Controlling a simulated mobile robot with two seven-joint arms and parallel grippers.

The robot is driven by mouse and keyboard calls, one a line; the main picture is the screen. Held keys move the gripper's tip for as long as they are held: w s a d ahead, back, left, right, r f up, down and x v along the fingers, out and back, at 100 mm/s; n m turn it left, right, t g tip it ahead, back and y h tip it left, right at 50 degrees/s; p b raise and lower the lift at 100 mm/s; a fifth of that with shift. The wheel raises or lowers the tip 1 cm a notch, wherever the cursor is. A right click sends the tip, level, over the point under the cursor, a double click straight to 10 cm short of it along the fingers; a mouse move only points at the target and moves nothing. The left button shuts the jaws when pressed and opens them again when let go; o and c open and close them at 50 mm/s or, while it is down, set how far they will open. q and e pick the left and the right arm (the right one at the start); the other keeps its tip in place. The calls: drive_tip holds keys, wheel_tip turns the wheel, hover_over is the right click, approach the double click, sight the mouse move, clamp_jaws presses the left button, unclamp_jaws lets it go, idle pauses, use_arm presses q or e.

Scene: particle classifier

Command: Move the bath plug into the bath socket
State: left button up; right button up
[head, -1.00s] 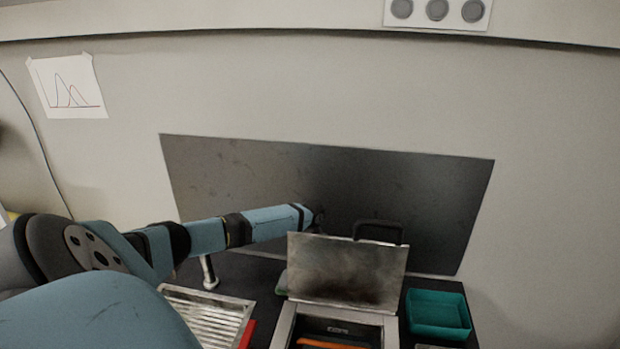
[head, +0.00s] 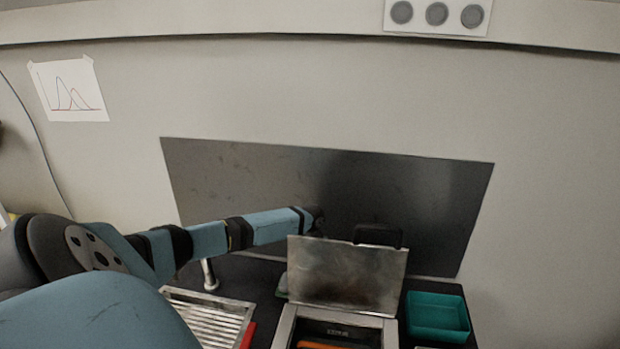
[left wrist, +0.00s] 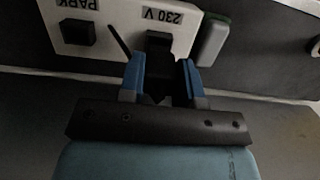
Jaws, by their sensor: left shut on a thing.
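My left gripper (left wrist: 161,64) has its two blue fingers shut on a black plug (left wrist: 158,45) in the left wrist view. The plug is at the white panel (left wrist: 110,26), beside the upside-down label "230 V". I cannot tell whether it is seated or just in front of the panel. A second black block (left wrist: 76,32), plug or socket, sits by the label "PARK". A thin dark line slants between the two. No "bath" label is readable. In the head view the left gripper and the panel are hidden behind a raised metal lid (head: 345,275). My right gripper is not in view.
The lid with its black handle (head: 378,235) stands up from an open metal box (head: 284,328). A teal tray (head: 437,298) is to its right, a ribbed metal tray (head: 235,310) to its left. A grey-green block (left wrist: 213,40) is beside the panel. A dark backplate (head: 420,205) stands behind.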

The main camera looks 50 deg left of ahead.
use_arm(q)
drive_tip(key=shift+f, duration=0.95)
drive_tip(key=shift+d+f, duration=0.1)
drive_tip(key=shift+f, duration=0.4)
drive_tip(key=o, duration=1)
drive_tip(key=shift+f, duration=0.1)
drive_tip(key=shift+r, duration=0.2)
wheel_tip(320, 180, up, 13)
drive_tip(key=w+a+b, duration=0.1)
drive_tip(key=shift+w+a+r+b, duration=0.2)
drive_tip(key=shift+w+b, duration=0.1)
drive_tip(key=shift+b, duration=0.1)
